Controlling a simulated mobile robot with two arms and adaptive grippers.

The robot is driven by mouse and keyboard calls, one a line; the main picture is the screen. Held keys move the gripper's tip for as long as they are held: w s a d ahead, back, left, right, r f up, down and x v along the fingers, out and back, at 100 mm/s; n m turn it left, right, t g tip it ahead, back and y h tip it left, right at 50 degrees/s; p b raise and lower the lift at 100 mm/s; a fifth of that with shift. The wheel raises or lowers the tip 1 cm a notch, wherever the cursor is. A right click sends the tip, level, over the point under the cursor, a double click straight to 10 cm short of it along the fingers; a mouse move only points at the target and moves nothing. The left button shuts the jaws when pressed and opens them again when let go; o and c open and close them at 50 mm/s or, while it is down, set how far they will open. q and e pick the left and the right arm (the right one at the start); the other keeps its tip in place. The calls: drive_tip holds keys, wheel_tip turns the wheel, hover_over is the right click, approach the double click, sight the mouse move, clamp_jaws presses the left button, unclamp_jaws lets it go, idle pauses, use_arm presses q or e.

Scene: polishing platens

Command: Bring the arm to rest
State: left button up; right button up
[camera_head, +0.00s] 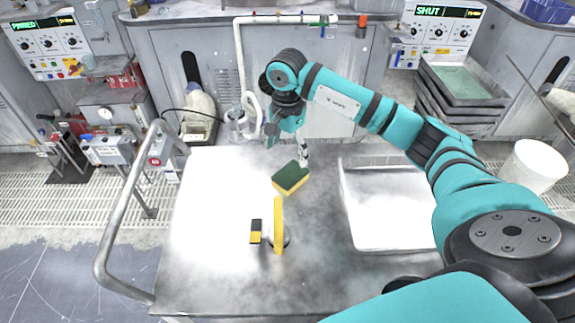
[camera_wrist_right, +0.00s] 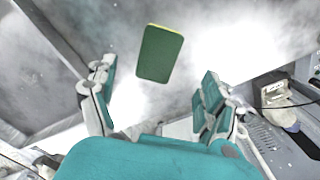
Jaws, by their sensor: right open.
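My right arm comes in from the right in the head view and reaches over the far part of the metal table. My right gripper (camera_head: 287,142) hangs at its end, above the table's far edge. In the right wrist view its two fingers (camera_wrist_right: 155,105) are spread apart with nothing between them. A green and yellow sponge (camera_head: 290,178) lies on the table just in front of the gripper, apart from it. It also shows beyond the fingers in the right wrist view (camera_wrist_right: 160,54). My left gripper is in neither view.
The metal table (camera_head: 205,285) has a sunken basin (camera_head: 390,205) on its right and a bent rail (camera_head: 110,235) on its left. A yellow upright piece (camera_head: 278,225) and a small black-and-yellow block (camera_head: 255,232) stand near the middle. Stacked trays (camera_head: 460,85) and a white bucket (camera_head: 533,165) are at right.

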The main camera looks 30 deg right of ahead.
drive_tip(key=shift+r, duration=0.85)
